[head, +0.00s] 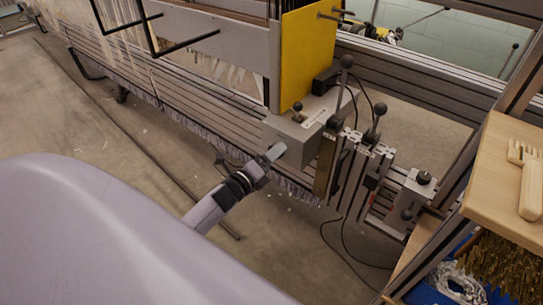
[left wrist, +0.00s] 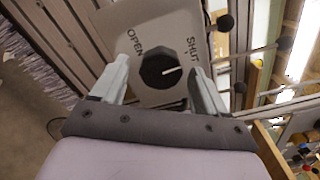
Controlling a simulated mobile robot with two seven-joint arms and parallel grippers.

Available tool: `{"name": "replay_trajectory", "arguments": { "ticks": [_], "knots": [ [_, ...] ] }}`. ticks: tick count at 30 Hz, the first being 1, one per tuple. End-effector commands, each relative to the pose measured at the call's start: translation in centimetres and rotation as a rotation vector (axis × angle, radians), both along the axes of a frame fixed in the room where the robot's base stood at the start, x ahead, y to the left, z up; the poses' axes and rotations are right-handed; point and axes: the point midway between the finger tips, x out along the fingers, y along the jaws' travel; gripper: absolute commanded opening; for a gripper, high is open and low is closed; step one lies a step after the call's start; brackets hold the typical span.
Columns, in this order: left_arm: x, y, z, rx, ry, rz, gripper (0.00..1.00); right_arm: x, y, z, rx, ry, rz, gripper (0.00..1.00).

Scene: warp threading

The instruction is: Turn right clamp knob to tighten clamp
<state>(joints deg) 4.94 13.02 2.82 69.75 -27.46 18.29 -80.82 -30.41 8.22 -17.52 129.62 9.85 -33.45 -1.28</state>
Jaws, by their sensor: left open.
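The clamp knob (left wrist: 160,70) is a black many-sided dial with a white pointer line, on a grey plate (left wrist: 165,22) marked OPEN and SHUT. The pointer points right and slightly up, just below the word SHUT. My left gripper (left wrist: 160,66) is open, with one finger on each side of the knob; I cannot tell whether either touches it. In the head view, my left gripper (head: 274,153) is at the near face of the grey clamp box (head: 306,128), and the knob is hidden there. My right gripper is not in view.
A yellow panel (head: 305,58) rises behind the clamp box. Ball-ended levers (head: 347,61) and slotted metal rails (head: 352,175) stand right of it. A grey block with a black knob (head: 424,178) is farther right. A wooden shelf (head: 495,190) holds a wooden comb (head: 529,190).

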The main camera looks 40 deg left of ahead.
Motion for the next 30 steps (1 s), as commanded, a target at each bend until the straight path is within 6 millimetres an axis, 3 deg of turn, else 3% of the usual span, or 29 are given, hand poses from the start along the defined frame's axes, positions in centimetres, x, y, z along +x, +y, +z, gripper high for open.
{"name": "replay_trajectory", "arguments": {
  "ticks": [5,18,30],
  "knots": [
    [-0.7,0.1,0.1,-0.001,0.000,0.000,0.74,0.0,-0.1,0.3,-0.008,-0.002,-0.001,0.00],
    [-6.3,0.5,0.0,-0.001,0.002,0.001,0.74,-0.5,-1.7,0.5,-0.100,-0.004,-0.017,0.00],
    [-7.2,0.5,0.0,0.000,0.000,0.000,0.74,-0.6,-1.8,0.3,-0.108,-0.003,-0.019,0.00]
  ]
}}
